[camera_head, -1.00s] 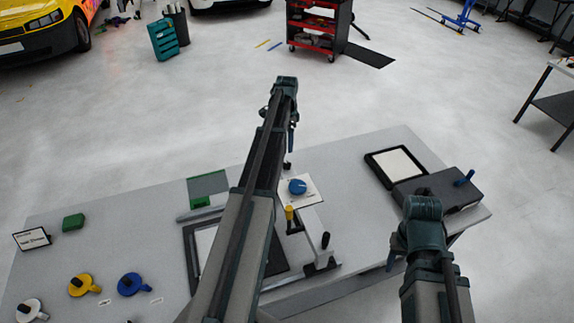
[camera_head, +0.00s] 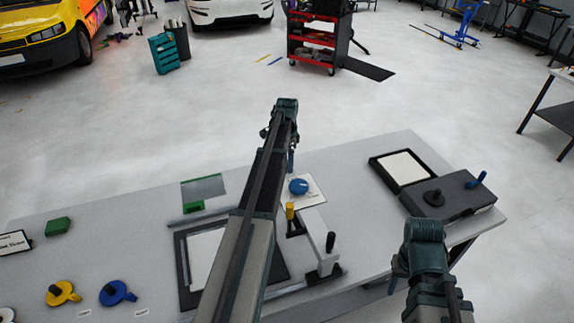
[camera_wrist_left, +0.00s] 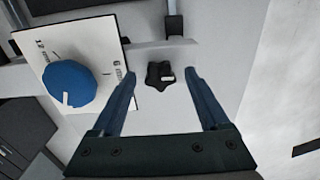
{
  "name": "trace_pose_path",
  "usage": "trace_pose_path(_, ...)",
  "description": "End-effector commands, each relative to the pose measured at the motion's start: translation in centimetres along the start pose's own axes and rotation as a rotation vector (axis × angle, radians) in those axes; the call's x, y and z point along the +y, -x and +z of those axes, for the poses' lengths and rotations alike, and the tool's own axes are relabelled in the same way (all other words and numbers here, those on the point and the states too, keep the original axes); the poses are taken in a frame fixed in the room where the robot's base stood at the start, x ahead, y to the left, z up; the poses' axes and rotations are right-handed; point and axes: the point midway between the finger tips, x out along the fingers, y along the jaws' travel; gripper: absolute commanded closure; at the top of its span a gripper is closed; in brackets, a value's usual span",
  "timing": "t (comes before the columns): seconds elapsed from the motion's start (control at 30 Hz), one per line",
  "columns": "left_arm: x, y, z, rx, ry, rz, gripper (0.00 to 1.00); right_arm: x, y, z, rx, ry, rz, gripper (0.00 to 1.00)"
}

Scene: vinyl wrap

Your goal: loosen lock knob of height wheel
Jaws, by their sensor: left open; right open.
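The height wheel is a blue round knob (camera_head: 298,187) on a white card with printed marks (camera_head: 316,192). It also shows large at the left of the left wrist view (camera_wrist_left: 74,84). The lock knob is a small black star-shaped knob (camera_wrist_left: 159,75), seen only in the left wrist view. My left gripper (camera_wrist_left: 161,88) is open, with one fingertip on each side of the lock knob in that view and a gap at both sides. In the head view my left gripper (camera_head: 291,160) is just beyond the blue wheel. My right gripper (camera_head: 394,281) is open and empty off the table's front edge.
A yellow knob (camera_head: 290,210) and a black handle (camera_head: 330,242) stand in front of the wheel. A dark box with a blue lever (camera_head: 450,198) sits at the table's right.

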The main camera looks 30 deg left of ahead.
Motion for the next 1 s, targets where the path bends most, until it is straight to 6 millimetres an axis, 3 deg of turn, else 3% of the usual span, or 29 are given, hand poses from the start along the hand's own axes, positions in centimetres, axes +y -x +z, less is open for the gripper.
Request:
trace_pose_path(0.17,0.00,0.08,0.00,0.000,0.000,0.000,0.22,0.01,0.08,0.01,0.000,0.000,0.000,0.50)
trace_pose_path(0.6,0.00,0.08,0.00,0.000,0.000,0.000,1.00,0.00,0.07,0.01,0.000,0.000,0.000,0.50)
trace_pose_path(1.0,-0.01,0.07,0.00,0.000,0.079,0.000,1.00,0.00,0.07,0.01,0.000,0.000,0.000,0.50)
